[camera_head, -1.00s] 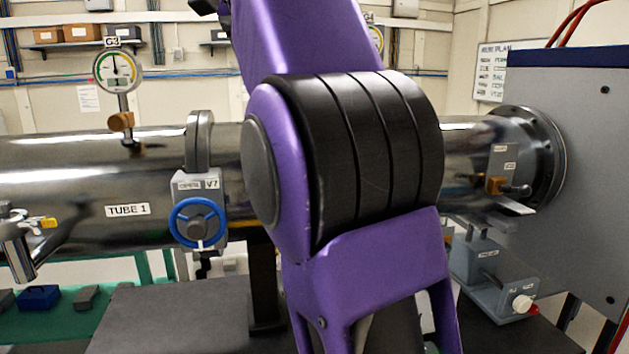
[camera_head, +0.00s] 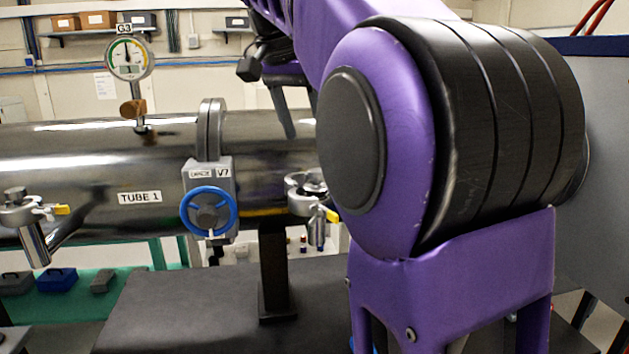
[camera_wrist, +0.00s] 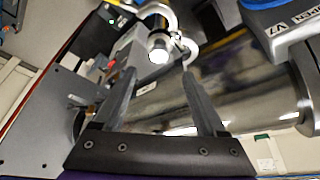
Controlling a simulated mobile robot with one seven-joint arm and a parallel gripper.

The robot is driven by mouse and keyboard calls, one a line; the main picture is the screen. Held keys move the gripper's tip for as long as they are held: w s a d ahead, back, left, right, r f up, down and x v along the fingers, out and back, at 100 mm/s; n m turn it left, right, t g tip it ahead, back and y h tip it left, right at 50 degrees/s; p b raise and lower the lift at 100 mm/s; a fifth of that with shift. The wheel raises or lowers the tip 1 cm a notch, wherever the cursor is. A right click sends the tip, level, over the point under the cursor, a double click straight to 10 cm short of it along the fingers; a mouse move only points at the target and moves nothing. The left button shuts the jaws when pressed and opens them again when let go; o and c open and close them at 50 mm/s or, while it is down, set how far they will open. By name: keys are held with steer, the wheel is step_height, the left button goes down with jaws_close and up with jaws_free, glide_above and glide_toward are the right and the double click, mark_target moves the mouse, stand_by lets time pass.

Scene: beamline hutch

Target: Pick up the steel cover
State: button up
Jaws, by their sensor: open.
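No part is clearly readable as the steel cover. A steel port fitting (camera_head: 305,182) with a yellow-handled clamp sits on the tube right of the blue valve wheel, partly hidden by my arm. My gripper (camera_head: 298,132) hangs above it in the head view, one dark finger plainly visible. In the wrist view my gripper (camera_wrist: 159,72) has two fingers apart with nothing held between them. A bright round metal end (camera_wrist: 158,48) with a curved silvery clamp shows beyond the fingertips; whether it is the cover I cannot tell.
The large steel tube (camera_head: 90,165) runs across the scene. Valve V7's blue handwheel (camera_head: 208,212) and the gauge (camera_head: 128,60) stand out from it. A second clamped port (camera_head: 25,212) is at left. A dark bench top (camera_head: 190,305) lies below, largely clear.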

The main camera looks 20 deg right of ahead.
steer(key=x, duration=0.8)
jaws_close()
